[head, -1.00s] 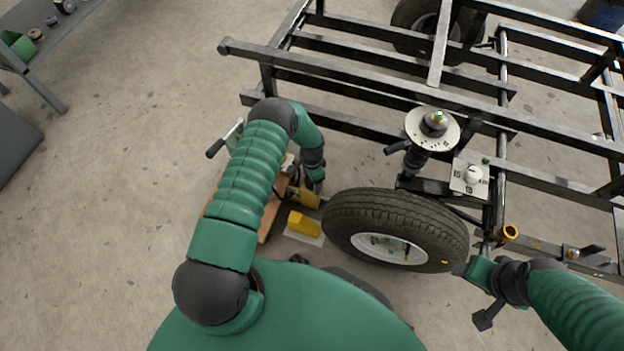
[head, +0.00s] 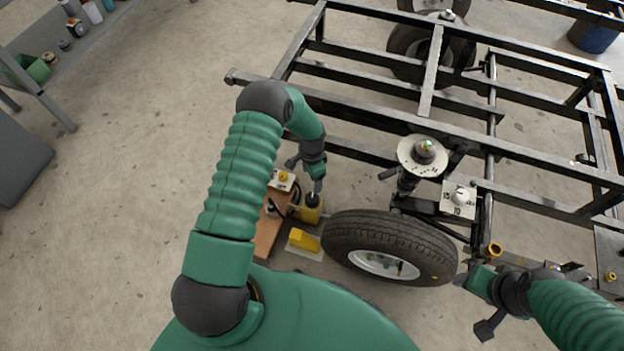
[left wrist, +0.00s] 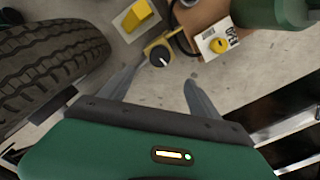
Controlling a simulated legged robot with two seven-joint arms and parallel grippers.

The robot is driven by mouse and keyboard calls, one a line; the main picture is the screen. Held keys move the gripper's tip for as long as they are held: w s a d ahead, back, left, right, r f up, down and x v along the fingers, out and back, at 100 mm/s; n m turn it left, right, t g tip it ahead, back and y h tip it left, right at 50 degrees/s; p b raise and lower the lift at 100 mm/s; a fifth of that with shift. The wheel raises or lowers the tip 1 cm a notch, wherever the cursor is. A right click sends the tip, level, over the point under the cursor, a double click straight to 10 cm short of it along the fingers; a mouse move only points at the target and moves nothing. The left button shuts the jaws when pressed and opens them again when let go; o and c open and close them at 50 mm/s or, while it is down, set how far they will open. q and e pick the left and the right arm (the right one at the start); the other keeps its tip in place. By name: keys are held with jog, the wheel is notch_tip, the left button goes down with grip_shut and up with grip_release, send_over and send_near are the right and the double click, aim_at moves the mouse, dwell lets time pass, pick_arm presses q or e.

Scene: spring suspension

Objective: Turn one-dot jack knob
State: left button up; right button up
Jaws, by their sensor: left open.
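A yellow jack (head: 309,213) with a black knob (head: 312,200) stands on the floor left of the wheel. In the left wrist view the black knob (left wrist: 160,57) has a white pointer line and lies just beyond the fingertips. I cannot make out dots on it. My left gripper (head: 318,188) is above the knob; the left wrist view shows its two fingers (left wrist: 160,82) spread, with nothing between them. A white box with a yellow knob (left wrist: 219,45) and dark markings stands beside the jack. My right gripper (head: 478,290) is right of the wheel; its jaws are unclear.
A yellow wedge block (head: 304,240) lies in front of the jack, close to the tyre (head: 390,236). A brown board (head: 267,236) lies left of it. The black trailer frame (head: 400,115) rises behind. A white dial plate (head: 460,199) is right of the spring. Open floor lies left.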

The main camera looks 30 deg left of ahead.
pick_arm(q)
jog(key=shift+f, duration=0.15)
notch_tip(320, 180, down, 16)
jog(key=n+b, duration=0.4)
jog(key=n, duration=0.5)
jog(key=n+b, duration=0.4)
jog(key=n, duration=0.5)
jog(key=n+b, duration=0.4)
jog(key=n, duration=0.5)
jog(key=shift+d+f+b, duration=0.1)
jog(key=shift+f+b, duration=0.15)
jog(key=shift+b, duration=0.1)
jog(key=shift+c, duration=0.3)
jog(key=c, duration=1.3)
